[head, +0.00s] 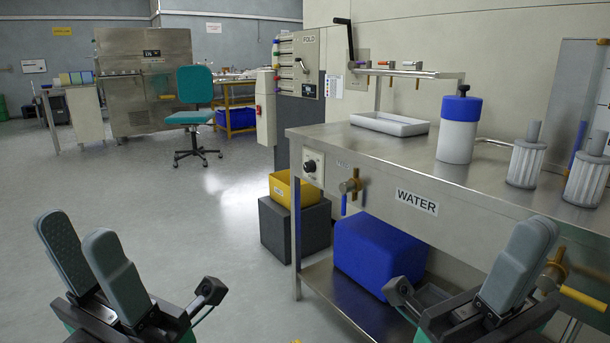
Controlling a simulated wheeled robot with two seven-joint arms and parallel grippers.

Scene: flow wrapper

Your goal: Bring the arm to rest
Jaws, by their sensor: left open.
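My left gripper (78,230) is at the lower left of the head view, over the open floor. Its two grey fingers point up and stand apart, with nothing between them. My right gripper (528,232) is at the lower right, in front of the steel bench (400,157). Its grey fingers overlap in this view, so I cannot tell the gap between them. I see no object held in it. Both grippers appear clear of the bench's objects.
On the bench are a white tray (389,124), a blue-capped white container (459,130) and ribbed canisters (525,163). A blue bin (379,255) is below. A yellow bin (293,190) sits on a dark box (294,232). A teal chair (195,90) stands farther back. Left floor is clear.

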